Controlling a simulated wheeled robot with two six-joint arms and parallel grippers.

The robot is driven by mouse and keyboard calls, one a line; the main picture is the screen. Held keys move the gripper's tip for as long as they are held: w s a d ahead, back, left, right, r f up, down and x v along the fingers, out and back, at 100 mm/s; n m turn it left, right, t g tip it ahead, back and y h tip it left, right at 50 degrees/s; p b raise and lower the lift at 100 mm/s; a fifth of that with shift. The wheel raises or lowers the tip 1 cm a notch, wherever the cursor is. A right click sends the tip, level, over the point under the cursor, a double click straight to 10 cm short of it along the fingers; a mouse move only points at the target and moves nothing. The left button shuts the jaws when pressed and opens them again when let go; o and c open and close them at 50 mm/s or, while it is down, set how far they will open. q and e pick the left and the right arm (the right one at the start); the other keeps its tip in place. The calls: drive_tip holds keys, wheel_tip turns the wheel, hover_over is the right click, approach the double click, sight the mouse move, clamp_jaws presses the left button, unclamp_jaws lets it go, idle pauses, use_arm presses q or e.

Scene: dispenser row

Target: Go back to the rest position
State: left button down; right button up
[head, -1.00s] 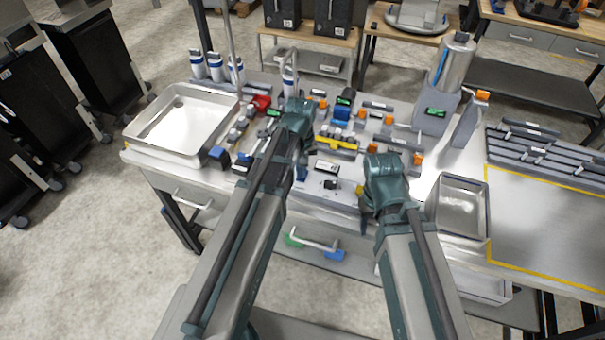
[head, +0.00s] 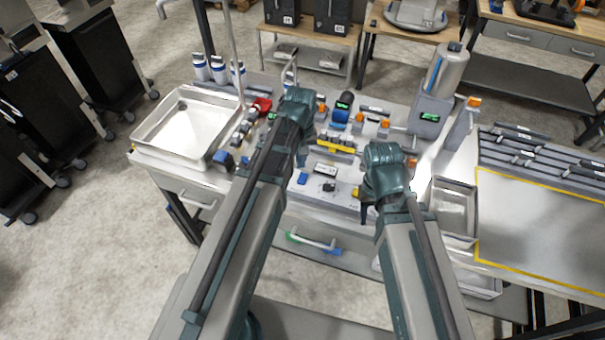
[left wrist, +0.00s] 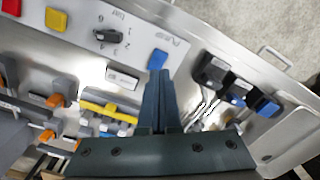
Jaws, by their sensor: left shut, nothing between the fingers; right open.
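My left gripper (head: 301,160) hangs over the middle of the dispenser bench in the head view, partly hidden behind its own wrist. In the left wrist view its two fingers (left wrist: 159,103) lie together with nothing between them, above the bench front near a blue button (left wrist: 158,59). My right gripper (head: 363,212) is near the bench's front edge in the head view, to the right of the left one. It is open; its fingers are small and mostly hidden by the wrist. No object shows in it.
A shallow metal tray (head: 150,133) sits at the bench's left. A smaller metal tray (head: 453,212) and a tall metal cylinder (head: 445,72) stand at the right. The control panel has a dark rotary knob (left wrist: 107,35) and coloured buttons. A drawer handle (head: 310,241) juts from the front.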

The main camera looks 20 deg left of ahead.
idle(0.4)
use_arm(q)
drive_tip(key=s+d+f+m+b, duration=0.3)
drive_tip(key=s+d+m, duration=0.1)
drive_tip(key=s+d, duration=0.1)
drive_tip(key=s+d+f+m+y+b, duration=0.1)
drive_tip(key=s+d+f+m+b, duration=0.1)
drive_tip(key=s, duration=0.6)
drive_tip(key=d+m+b, duration=0.1)
drive_tip(key=d+m, duration=0.1)
drive_tip(key=d, duration=0.1)
drive_tip(key=shift+d+f+m, duration=0.35)
drive_tip(key=shift+f+m, duration=0.05)
idle(0.9)
